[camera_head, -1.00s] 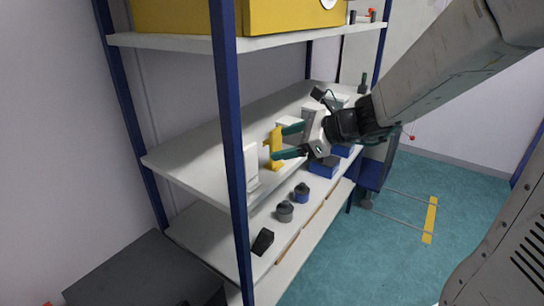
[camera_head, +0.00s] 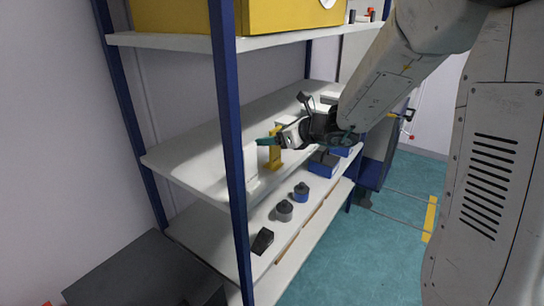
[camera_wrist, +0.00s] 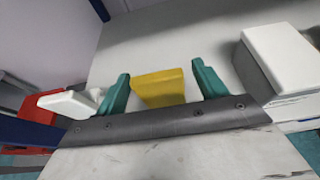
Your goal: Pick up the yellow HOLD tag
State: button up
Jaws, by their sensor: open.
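The yellow HOLD tag (camera_head: 275,161) stands upright on the middle white shelf (camera_head: 200,150). In the wrist view the yellow tag (camera_wrist: 160,88) lies between the two green fingers, with a gap on each side. My gripper (camera_head: 268,142) is open and empty, at the tag's upper part in the head view. Its fingers (camera_wrist: 163,84) also show in the wrist view, on either side of the tag. The head view does not show clearly how far the fingers reach around the tag, and no lettering is readable.
A white upright piece (camera_head: 251,165) stands left of the tag, partly behind the blue shelf post (camera_head: 228,120). In the wrist view a white block (camera_wrist: 283,58) is close on the right. Grey knobbed weights (camera_head: 284,210) stand below.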

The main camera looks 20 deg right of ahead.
jog(key=c, duration=1.3)
jog(key=shift+c, duration=0.2)
jog(key=shift+r, duration=0.2)
